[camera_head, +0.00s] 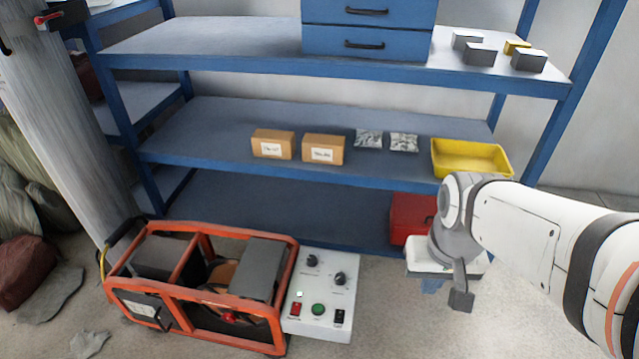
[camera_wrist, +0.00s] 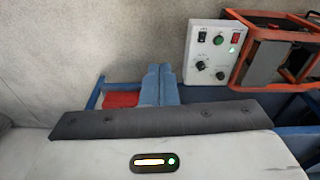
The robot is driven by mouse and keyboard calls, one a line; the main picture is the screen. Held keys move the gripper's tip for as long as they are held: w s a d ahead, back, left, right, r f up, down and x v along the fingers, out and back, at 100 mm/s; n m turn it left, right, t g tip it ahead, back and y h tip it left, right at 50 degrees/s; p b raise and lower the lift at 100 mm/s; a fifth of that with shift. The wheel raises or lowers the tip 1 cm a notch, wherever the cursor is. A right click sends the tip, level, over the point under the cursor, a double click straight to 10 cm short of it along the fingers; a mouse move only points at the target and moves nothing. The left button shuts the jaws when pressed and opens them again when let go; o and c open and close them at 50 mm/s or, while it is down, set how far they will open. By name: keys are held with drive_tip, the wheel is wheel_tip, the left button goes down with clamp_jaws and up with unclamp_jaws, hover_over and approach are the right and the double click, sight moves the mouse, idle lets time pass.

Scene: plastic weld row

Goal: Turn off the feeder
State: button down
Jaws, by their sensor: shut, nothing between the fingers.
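An orange-framed machine (camera_head: 200,290) stands on the floor at lower left. A light grey control panel (camera_head: 326,285) is at its right side, with two black knobs (camera_head: 340,278), a red switch (camera_head: 296,308), a green button (camera_head: 318,309) and a black switch (camera_head: 339,317). In the wrist view the panel (camera_wrist: 196,56) is at upper right, with the red switch (camera_wrist: 235,37) and a small glowing green light (camera_wrist: 233,50). Labels are too small to read. My gripper (camera_head: 432,286) is shut and empty, right of the panel and apart from it. Its blue fingertips (camera_wrist: 158,72) touch each other.
A blue shelf rack (camera_head: 330,172) stands behind, holding two cardboard boxes (camera_head: 323,149), a yellow bin (camera_head: 470,157) and blue drawers (camera_head: 366,42). A red box (camera_head: 408,215) is partly hidden behind my arm. Bare floor (camera_head: 390,320) lies between panel and gripper.

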drive_tip(key=w+f+n+t, duration=0.4)
drive_tip(key=w+f+n, duration=0.55)
drive_tip(key=w, duration=0.65)
drive_tip(key=s+a+f+n+g+y+b, duration=0.1)
drive_tip(key=s+a+f+n+g+y, duration=0.2)
drive_tip(key=a+f+n+y, duration=0.5)
drive_tip(key=s+a+f+y, duration=0.1)
drive_tip(key=a+f, duration=0.5)
drive_tip(key=a, duration=0.3)
drive_tip(key=shift+a+f, duration=0.15)
drive_tip(key=shift+a, duration=0.15)
drive_tip(key=shift+s, duration=0.1)
